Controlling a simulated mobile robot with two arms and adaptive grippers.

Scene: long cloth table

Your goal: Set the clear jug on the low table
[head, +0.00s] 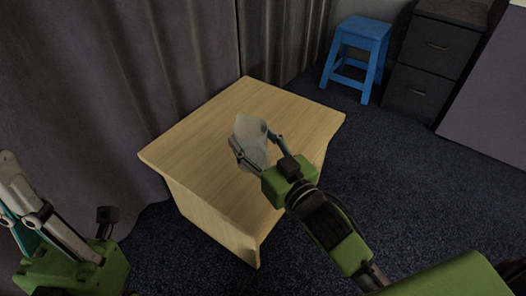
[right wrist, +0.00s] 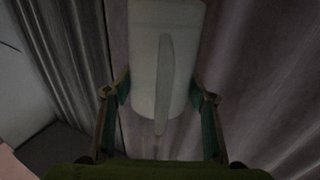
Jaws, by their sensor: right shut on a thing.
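The clear jug (head: 249,138) looks pale and translucent in the head view. It is between the fingers of my right gripper (head: 259,149), over the low wooden table (head: 205,150). I cannot tell whether its base touches the tabletop. In the right wrist view the jug (right wrist: 165,70) stands between the two fingers of the right gripper (right wrist: 160,105), with its handle towards the camera. My left gripper (head: 20,210) is at the left edge of the head view, partly cut off, away from the table, with no thing seen in it.
A grey curtain (head: 90,80) hangs along the table's far left side. A blue stool (head: 357,55) and a dark drawer cabinet (head: 428,62) stand at the back right. The rest of the tabletop is bare. Dark carpet (head: 400,160) lies open to the right.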

